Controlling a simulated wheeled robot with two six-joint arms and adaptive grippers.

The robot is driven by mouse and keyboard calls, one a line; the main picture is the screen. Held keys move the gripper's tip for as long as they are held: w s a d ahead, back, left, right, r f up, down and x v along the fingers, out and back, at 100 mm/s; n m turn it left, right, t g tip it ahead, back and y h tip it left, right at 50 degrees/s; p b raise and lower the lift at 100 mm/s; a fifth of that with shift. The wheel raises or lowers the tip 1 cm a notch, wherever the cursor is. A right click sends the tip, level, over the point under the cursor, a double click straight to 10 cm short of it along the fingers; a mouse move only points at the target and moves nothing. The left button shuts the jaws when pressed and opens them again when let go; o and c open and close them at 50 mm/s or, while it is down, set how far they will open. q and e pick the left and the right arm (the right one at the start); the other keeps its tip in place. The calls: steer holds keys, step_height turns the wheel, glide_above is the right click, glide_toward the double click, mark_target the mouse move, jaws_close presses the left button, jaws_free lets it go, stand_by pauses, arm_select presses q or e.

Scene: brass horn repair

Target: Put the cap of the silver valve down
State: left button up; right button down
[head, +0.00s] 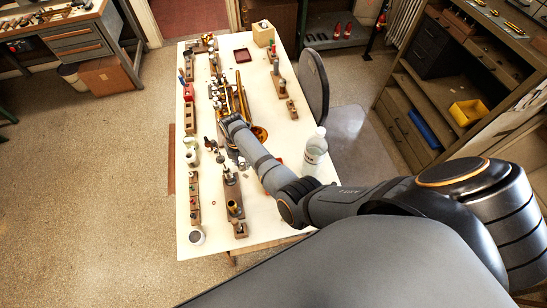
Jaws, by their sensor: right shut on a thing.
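My right arm comes in from the lower right and reaches over the middle of the white table (268,190). My right gripper (226,146) is at its end, low over the table beside the brass horn (238,97). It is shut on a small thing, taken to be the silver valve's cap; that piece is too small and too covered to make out. The silver valve itself cannot be told apart from the small parts near the gripper. My left gripper is not in view.
A wooden rack (232,203) with upright parts stands in front of the gripper. More racks line the left edge. A dark red tray (243,55) lies at the back.

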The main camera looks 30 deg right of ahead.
steer(key=shift+s+d+f+b, duration=0.15)
steer(key=shift+d+f+b, duration=0.35)
steer(key=shift+d, duration=0.2)
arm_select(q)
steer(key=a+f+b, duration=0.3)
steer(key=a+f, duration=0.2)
arm_select(e)
steer(key=d+f+b, duration=0.2)
steer(key=d, duration=0.1)
steer(key=d+f+b, duration=0.2)
steer(key=d+f, duration=0.1)
steer(key=d, duration=0.1)
steer(key=d+f+b, duration=0.2)
steer(key=d+f, duration=0.1)
steer(key=shift+d, duration=0.3)
steer(key=shift+r, duration=0.2)
steer(key=shift+s+f+b, duration=0.1)
steer(key=shift+f+b, duration=0.05)
steer(key=shift+b, duration=0.15)
steer(key=f+b, duration=0.2)
steer(key=d+f+b, duration=0.1)
steer(key=f+b, duration=0.1)
steer(key=shift+a+r, duration=0.15)
steer(key=shift+f, duration=0.2)
steer(key=c, duration=0.9)
jaws_free()
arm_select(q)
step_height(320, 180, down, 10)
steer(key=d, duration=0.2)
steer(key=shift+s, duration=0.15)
